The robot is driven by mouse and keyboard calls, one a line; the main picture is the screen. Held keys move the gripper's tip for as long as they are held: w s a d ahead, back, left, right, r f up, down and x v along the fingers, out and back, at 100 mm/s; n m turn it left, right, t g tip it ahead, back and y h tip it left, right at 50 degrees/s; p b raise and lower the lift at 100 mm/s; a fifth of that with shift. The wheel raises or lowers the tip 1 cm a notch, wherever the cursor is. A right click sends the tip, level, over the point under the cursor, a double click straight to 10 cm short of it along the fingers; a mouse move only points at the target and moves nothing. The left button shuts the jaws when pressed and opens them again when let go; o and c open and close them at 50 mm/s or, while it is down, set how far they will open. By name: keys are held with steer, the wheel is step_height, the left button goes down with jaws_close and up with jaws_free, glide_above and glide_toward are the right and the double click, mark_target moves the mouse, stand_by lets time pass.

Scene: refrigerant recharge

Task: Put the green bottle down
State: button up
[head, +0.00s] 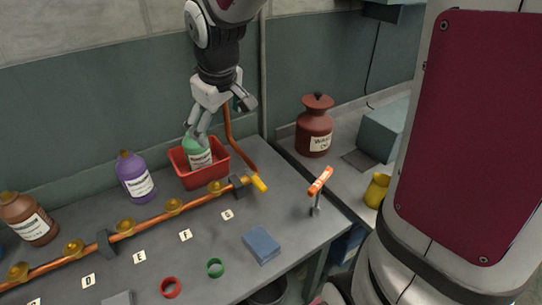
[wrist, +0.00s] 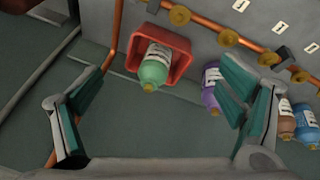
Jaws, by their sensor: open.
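The green bottle (head: 197,152) has a white label and stands inside the red bin (head: 180,172) on the grey table. My gripper (head: 224,119) is above the bottle and the bin in the head view, with one finger in front of the bottle's top. In the wrist view the green bottle (wrist: 154,70) lies between the spread fingers of my gripper (wrist: 160,110), beyond their tips, inside the red bin (wrist: 180,63). The fingers are open and hold nothing.
A purple bottle (head: 134,178) and a brown bottle (head: 28,220) stand left of the bin. A copper pipe (head: 150,222) with yellow fittings runs in front. A red-brown jug (head: 314,128) stands at right.

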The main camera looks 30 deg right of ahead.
steer(key=s+r+m, duration=0.2)
steer(key=s, duration=0.9)
steer(key=s+a+r+m, duration=0.1)
steer(key=s+r+m, duration=0.1)
steer(key=s, duration=1)
steer(key=shift+r+t+y, duration=0.4)
steer(key=shift+r, duration=0.45)
steer(key=shift+w, duration=0.1)
